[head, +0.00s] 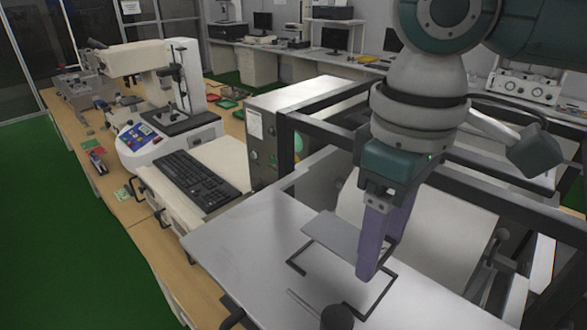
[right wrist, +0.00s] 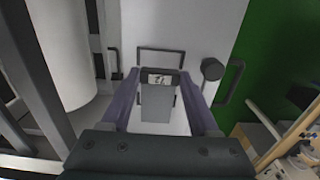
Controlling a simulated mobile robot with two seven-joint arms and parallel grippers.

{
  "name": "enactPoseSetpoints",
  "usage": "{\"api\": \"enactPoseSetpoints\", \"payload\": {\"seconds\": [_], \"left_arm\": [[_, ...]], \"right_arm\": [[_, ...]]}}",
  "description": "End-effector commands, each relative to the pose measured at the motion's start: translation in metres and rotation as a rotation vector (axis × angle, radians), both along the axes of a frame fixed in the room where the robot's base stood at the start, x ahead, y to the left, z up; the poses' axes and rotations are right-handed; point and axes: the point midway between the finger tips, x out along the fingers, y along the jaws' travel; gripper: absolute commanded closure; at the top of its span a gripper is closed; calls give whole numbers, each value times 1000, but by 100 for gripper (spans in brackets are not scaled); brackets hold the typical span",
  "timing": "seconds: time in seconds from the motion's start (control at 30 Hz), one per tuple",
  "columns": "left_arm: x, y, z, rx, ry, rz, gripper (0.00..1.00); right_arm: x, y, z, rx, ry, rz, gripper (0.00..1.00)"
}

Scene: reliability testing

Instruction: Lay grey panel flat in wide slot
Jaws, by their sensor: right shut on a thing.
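The grey panel (head: 330,232) shows in the head view as a flat, light grey plate beside the purple fingers of my right gripper (head: 369,268). In the right wrist view the panel (right wrist: 157,107) lies between the two fingers (right wrist: 157,84), which are shut on it. A thin black outline (head: 292,268) on the light table marks the wide slot. It also shows in the right wrist view (right wrist: 160,50), beyond the panel. The panel overlaps part of the outline in the head view; whether it touches the table is unclear. My left gripper is not in view.
A dark round knob (head: 337,317) stands near the front of the light table (head: 235,240). It also shows in the right wrist view (right wrist: 211,69), beside a black handle (right wrist: 230,83). A black frame (head: 480,190) stands behind and right. A keyboard (head: 198,180) lies at left.

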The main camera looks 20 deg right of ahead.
Motion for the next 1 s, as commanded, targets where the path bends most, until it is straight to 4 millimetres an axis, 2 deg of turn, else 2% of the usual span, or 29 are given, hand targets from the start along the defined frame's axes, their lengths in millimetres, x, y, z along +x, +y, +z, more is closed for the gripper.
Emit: {"api": "enactPoseSetpoints", "payload": {"seconds": [0.17, 0.3, 0.4, 0.67, 1.0], "left_arm": [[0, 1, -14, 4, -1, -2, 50], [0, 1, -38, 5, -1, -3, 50], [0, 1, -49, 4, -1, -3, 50], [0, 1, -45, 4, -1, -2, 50], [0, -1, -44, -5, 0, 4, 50]], "right_arm": [[-1, 2, -12, 0, 0, 1, 92], [-3, 4, -34, 0, 0, 3, 92], [-5, 6, -42, 0, 1, 3, 92], [-5, 7, -39, 0, 1, 2, 92], [-5, 7, -48, 0, 2, 3, 92]]}}
